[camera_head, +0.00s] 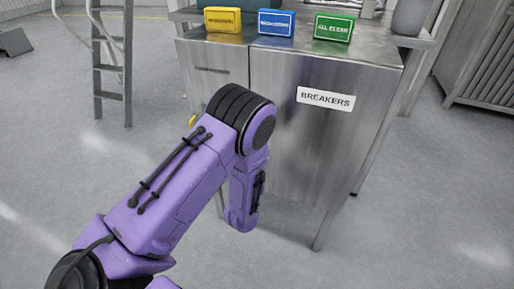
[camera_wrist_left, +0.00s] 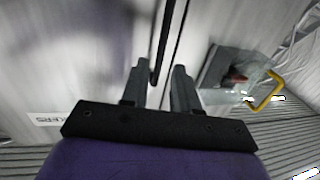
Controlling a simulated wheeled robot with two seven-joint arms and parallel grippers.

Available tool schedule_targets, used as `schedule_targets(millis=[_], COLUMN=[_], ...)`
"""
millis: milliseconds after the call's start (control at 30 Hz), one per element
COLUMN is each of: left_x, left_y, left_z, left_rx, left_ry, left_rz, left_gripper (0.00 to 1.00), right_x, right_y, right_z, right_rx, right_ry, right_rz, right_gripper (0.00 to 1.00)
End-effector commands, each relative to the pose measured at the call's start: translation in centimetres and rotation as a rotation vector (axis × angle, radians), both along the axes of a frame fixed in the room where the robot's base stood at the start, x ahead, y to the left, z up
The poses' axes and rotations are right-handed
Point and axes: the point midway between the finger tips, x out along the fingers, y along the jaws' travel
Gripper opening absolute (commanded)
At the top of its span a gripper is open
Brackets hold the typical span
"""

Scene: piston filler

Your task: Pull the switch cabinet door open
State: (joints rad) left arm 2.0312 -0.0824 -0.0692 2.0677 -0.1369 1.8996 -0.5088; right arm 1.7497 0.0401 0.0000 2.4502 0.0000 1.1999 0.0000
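The steel switch cabinet has a door (camera_head: 315,135) with a white BREAKERS label (camera_head: 326,98). The door looks closed in the head view. My left arm crosses in front of its left side, hiding the door's left edge; the left gripper itself is not visible there. In the left wrist view, my left gripper (camera_wrist_left: 157,82) has its two fingers apart. A dark, thin handle bar (camera_wrist_left: 163,40) reaches down between them, beside a dark door seam. I cannot tell whether either finger touches it. The label also shows in the wrist view (camera_wrist_left: 48,118). My right gripper is not in view.
Yellow (camera_head: 222,19), blue (camera_head: 276,22) and green (camera_head: 334,27) signs stand on the cabinet top. A grey ladder (camera_head: 112,70) stands at the left. A grey box (camera_wrist_left: 228,75) with a yellow handle shows in the wrist view.

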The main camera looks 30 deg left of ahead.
Motion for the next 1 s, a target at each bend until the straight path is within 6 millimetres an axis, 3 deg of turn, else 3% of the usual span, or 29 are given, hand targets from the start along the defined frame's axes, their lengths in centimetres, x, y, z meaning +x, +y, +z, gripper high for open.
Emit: schedule_targets(millis=[300, 467, 700, 800, 1000], left_x=[6.0, 7.1, 7.2, 7.2, 7.1], left_y=[2.9, 3.4, 3.4, 3.4, 3.4], left_z=[0.0, 0.0, -0.1, -0.1, -0.1], left_rx=[-0.004, -0.003, -0.003, -0.003, -0.003], left_ry=[0.001, 0.003, 0.004, 0.004, 0.004], left_rz=[0.002, 0.001, 0.000, 0.000, 0.002], left_gripper=[0.29, 0.29, 0.29, 0.00, 0.00], right_x=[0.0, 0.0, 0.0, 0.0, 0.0], right_y=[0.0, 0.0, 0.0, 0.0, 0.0], right_z=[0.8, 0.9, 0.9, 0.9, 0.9], right_rx=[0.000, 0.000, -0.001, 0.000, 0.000], right_ry=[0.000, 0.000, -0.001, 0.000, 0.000], right_rz=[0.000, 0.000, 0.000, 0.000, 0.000], right_gripper=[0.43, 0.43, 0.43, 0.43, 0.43])
